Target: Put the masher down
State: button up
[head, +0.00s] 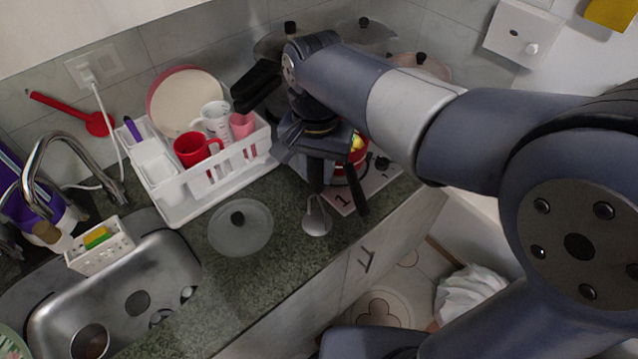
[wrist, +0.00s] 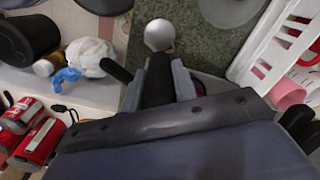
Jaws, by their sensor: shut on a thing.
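The masher has a black handle and a round silver head (head: 317,217). My gripper (head: 318,163) is shut on the black handle, with the silver head pointing down over the front part of the dark green stone counter (head: 262,262). In the wrist view my gripper (wrist: 158,68) has the handle (wrist: 157,84) between its fingers, and the silver head (wrist: 159,35) shows beyond the fingertips over the counter. I cannot tell whether the head touches the counter.
A white dish rack (head: 180,212) with cups stands left of my gripper, and a glass lid (head: 240,228) lies in front of it. The sink (head: 137,290) is farther left.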

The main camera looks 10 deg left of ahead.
aim_at(317, 183)
jog(key=shift+f, duration=1.95)
jog(key=shift+f, duration=0.15)
jog(key=o, duration=1)
notch_tip(317, 183, up, 12)
jog(key=shift+r, duration=0.2)
jog(key=shift+f, duration=0.1)
jog(key=shift+f, duration=4.45)
